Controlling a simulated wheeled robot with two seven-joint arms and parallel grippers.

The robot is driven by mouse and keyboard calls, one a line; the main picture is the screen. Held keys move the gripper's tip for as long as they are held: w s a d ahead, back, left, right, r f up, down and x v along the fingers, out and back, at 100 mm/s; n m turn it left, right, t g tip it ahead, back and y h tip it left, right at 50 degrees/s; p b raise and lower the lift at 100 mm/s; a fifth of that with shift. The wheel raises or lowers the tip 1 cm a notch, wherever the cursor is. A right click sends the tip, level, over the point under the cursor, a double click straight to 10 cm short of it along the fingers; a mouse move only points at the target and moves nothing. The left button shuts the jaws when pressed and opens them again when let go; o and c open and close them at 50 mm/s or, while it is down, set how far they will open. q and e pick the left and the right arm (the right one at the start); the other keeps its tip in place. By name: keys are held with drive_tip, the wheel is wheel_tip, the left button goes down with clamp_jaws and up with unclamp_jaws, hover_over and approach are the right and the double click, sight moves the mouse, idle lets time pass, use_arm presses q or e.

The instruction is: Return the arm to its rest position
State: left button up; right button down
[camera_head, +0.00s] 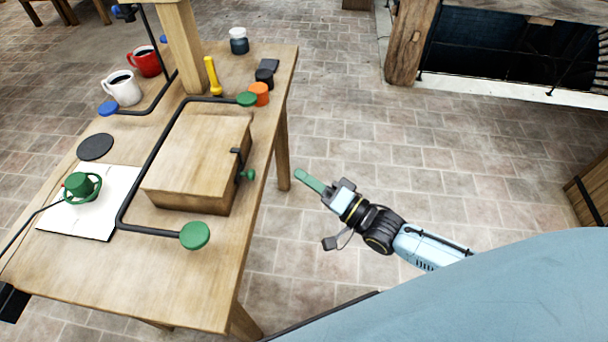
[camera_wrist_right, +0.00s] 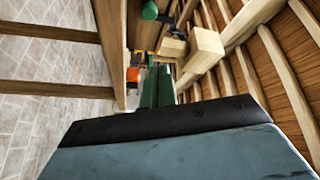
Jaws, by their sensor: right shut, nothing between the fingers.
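My right gripper (camera_head: 309,181) is to the right of the wooden table (camera_head: 180,285), out over the brick floor and apart from the table. Its green fingers are together with nothing between them. In the right wrist view the closed green fingers (camera_wrist_right: 157,86) point toward the table's edge and wooden beams. My right arm comes in from the lower right of the head view. My left gripper does not show in either view.
The table holds a wooden box (camera_head: 200,155), a black bent rod with green knobs (camera_head: 195,236), a white mug (camera_head: 122,88), a red mug (camera_head: 145,62), a yellow flashlight (camera_head: 212,76) and an orange-lidded jar (camera_head: 260,94). A wooden post (camera_head: 408,40) stands beyond.

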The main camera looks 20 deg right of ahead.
drive_tip(key=s+d+f+n+g+h, duration=0.1)
drive_tip(key=s+d+f+g+h, duration=0.15)
drive_tip(key=f, duration=0.65)
drive_tip(key=s+d+f+n+g+h, duration=0.2)
drive_tip(key=s+d+f+h, duration=0.15)
drive_tip(key=f, duration=0.65)
drive_tip(key=s+d+f+n+g+h, duration=0.1)
drive_tip(key=s+d+f+g+h, duration=0.2)
drive_tip(key=f, duration=0.6)
drive_tip(key=s+f+n+g, duration=0.1)
drive_tip(key=s+f, duration=0.4)
drive_tip(key=s, duration=0.5)
drive_tip(key=s+f+n+g+h, duration=0.1)
drive_tip(key=s+f+g, duration=0.3)
drive_tip(key=s, duration=0.6)
drive_tip(key=s+f+n+g, duration=0.3)
drive_tip(key=s+f, duration=0.3)
drive_tip(key=s, duration=0.3)
drive_tip(key=shift+s+f+h, duration=0.25)
drive_tip(key=shift+s+h, duration=0.05)
drive_tip(key=shift+s, duration=0.1)
